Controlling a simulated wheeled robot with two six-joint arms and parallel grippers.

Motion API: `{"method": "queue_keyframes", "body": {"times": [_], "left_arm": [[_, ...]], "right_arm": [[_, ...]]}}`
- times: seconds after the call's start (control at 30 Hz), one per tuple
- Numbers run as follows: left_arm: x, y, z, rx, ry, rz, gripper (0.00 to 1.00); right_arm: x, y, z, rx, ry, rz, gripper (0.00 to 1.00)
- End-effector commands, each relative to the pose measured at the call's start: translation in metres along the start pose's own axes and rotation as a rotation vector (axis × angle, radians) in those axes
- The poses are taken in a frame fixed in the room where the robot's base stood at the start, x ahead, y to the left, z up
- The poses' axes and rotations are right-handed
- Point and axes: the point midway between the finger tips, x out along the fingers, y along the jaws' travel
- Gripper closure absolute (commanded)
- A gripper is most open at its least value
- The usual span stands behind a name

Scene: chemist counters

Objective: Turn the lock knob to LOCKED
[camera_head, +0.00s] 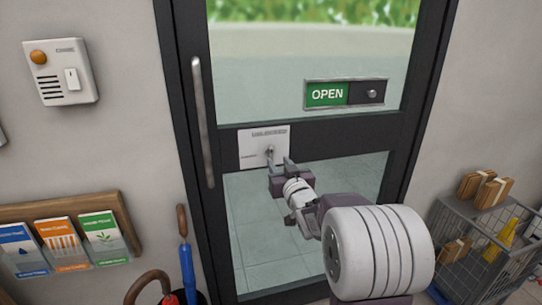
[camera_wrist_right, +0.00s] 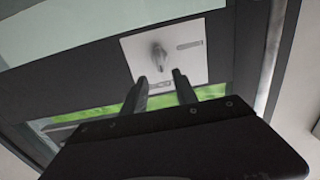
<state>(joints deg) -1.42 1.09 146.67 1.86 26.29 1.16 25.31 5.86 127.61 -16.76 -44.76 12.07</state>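The lock is a pale square plate (camera_head: 250,147) on the dark crossbar of the glass door, with small lettering that looks like UNLOCKED at the top. Its small grey knob (camera_head: 269,151) sticks out from the plate; it also shows in the right wrist view (camera_wrist_right: 158,56). My right gripper (camera_head: 279,162) is just in front of the plate. In the right wrist view its two fingers (camera_wrist_right: 159,82) are apart with nothing between them, and the knob lies beyond the tips. Whether a fingertip touches the plate is unclear. My left gripper is not in view.
A tall door handle (camera_head: 203,120) stands left of the lock. A green OPEN sign (camera_head: 346,94) is above right. A wall intercom (camera_head: 60,72), a leaflet rack (camera_head: 128,232) and umbrellas (camera_head: 187,265) are at left. A wire basket (camera_head: 465,235) with parcels stands at right.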

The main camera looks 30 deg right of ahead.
Motion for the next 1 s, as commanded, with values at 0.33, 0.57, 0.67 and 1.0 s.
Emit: {"method": "queue_keyframes", "body": {"times": [0.33,0.57,0.67,1.0], "left_arm": [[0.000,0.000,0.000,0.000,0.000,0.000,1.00],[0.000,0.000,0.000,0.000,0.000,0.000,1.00],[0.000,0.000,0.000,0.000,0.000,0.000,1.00],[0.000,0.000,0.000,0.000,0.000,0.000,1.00]], "right_arm": [[0.067,-0.001,0.001,0.000,0.000,-0.002,0.65],[0.077,-0.001,0.001,0.000,-0.001,-0.001,0.65],[0.077,-0.001,0.001,0.000,-0.001,-0.001,0.65],[0.077,-0.001,0.001,0.000,-0.001,-0.001,1.00]]}}
